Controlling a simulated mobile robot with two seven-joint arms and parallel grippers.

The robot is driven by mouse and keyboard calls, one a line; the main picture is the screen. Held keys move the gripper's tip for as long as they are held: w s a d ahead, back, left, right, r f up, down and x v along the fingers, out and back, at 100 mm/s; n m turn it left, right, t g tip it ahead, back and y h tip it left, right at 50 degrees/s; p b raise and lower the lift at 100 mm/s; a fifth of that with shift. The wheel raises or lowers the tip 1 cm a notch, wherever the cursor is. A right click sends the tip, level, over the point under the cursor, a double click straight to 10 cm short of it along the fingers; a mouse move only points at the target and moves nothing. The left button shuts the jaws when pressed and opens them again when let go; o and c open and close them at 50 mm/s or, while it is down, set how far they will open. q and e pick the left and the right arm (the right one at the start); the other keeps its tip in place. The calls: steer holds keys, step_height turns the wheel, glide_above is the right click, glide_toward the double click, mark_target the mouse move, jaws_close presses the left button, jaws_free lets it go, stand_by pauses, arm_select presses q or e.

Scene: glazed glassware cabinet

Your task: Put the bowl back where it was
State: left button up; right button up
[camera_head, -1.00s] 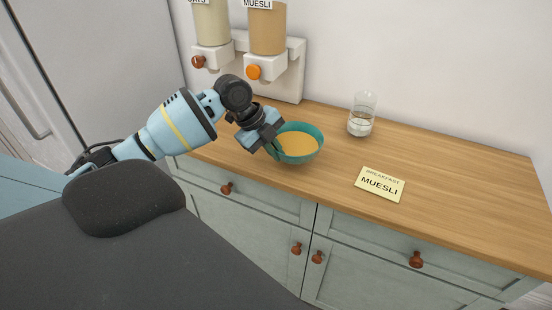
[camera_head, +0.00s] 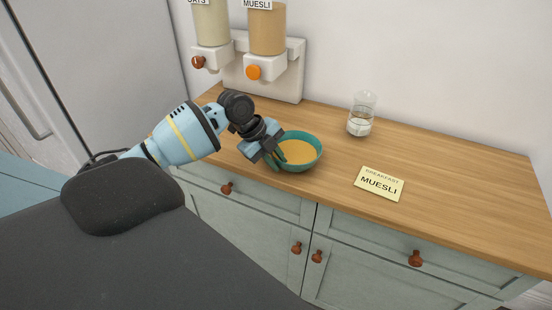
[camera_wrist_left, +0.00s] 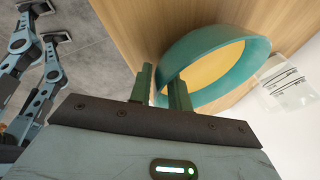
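The teal bowl (camera_head: 300,166) holds a tan filling and is at the left part of the wooden counter, in front of the muesli dispenser. It shows large in the left wrist view (camera_wrist_left: 215,45), tilted there. My left gripper (camera_head: 273,157) is at the bowl's left side. In the left wrist view its two green fingers (camera_wrist_left: 160,88) are close together with the bowl's wall between them, one finger outside and one inside. Whether the bowl's base touches the counter is hard to tell. My right gripper is not seen in the head view.
A yellow MUESLI card (camera_head: 379,184) lies to the right. Two dispensers, with a red knob (camera_head: 198,62) and an orange knob (camera_head: 253,72), hang at the back left. The counter's right part (camera_head: 470,190) is clear.

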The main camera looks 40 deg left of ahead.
arm_select(q)
steer(key=shift+o, duration=0.7)
steer(key=shift+r, duration=0.25)
steer(key=v, duration=1.2)
